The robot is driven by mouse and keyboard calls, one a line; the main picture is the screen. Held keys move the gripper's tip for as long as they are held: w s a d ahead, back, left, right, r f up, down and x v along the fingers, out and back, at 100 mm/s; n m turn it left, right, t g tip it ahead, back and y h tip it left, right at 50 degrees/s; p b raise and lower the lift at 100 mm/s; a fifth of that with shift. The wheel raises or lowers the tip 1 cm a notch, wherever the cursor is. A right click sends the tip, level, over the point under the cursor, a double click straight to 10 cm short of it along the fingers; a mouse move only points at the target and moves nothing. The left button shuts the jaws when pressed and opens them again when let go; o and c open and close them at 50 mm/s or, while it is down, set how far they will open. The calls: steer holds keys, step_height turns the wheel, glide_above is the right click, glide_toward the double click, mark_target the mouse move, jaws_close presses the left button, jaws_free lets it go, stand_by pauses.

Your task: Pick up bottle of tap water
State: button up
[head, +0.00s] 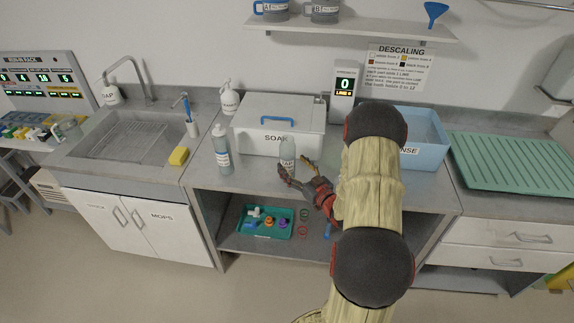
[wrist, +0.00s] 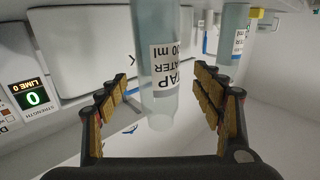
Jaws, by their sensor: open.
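The bottle of tap water (head: 288,153) is a clear, pale bottle standing upright on the counter in front of the SOAK box. In the wrist view the bottle (wrist: 163,85), labelled "TAP WATER", appears between my two fingers, with gaps on both sides. My gripper (head: 298,172) is open, its fingers around or just before the bottle. The gripper (wrist: 160,88) also shows in the wrist view with its jaws spread and no visible contact. In the head view the fingers cover part of the bottle's lower end.
A second, blue-grey bottle (head: 222,152) stands to the left; it also shows in the wrist view (wrist: 233,40). The white SOAK box (head: 255,128) is close behind. A blue RINSE tub (head: 425,150) is right of my arm. A teal tray (head: 243,233) sits on the shelf below.

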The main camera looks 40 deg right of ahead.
steer(key=w, duration=0.4)
steer(key=shift+w+d+b, duration=0.25)
steer(key=shift+d+b, duration=0.1)
steer(key=shift+d, duration=0.05)
steer(key=shift+r, duration=0.1)
steer(key=shift+c, duration=0.9)
steer(key=c, duration=1.3)
steer(key=shift+c, duration=0.2)
steer(key=shift+r, duration=0.2)
